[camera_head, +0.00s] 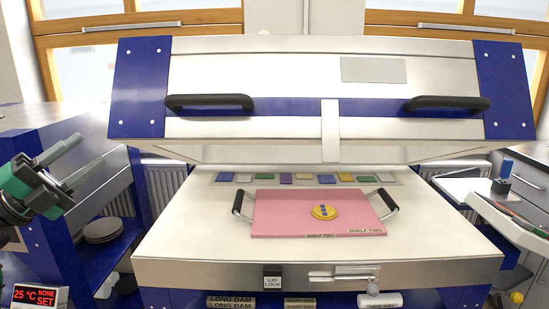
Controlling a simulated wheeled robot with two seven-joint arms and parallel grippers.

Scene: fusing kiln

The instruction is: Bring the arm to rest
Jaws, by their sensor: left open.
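My left gripper (74,156) is at the left edge of the head view, its two grey fingers apart and empty. It is in the air, left of the kiln and clear of it. The kiln's lid (320,100) is raised, with two black handles. On the kiln bed (180,240) lies a pink shelf (285,205) marked "SHELF TWO", with a handle at each side. A round yellow piece with blue marks (325,212) lies on the shelf.
A row of coloured samples (303,179) lies behind the shelf. A blue rack with stacked plates (103,229) stands at the left. A display (40,296) reads 25 °C, NONE, SET. A lid lock (272,281) is on the kiln front. A side table (480,190) stands at the right.

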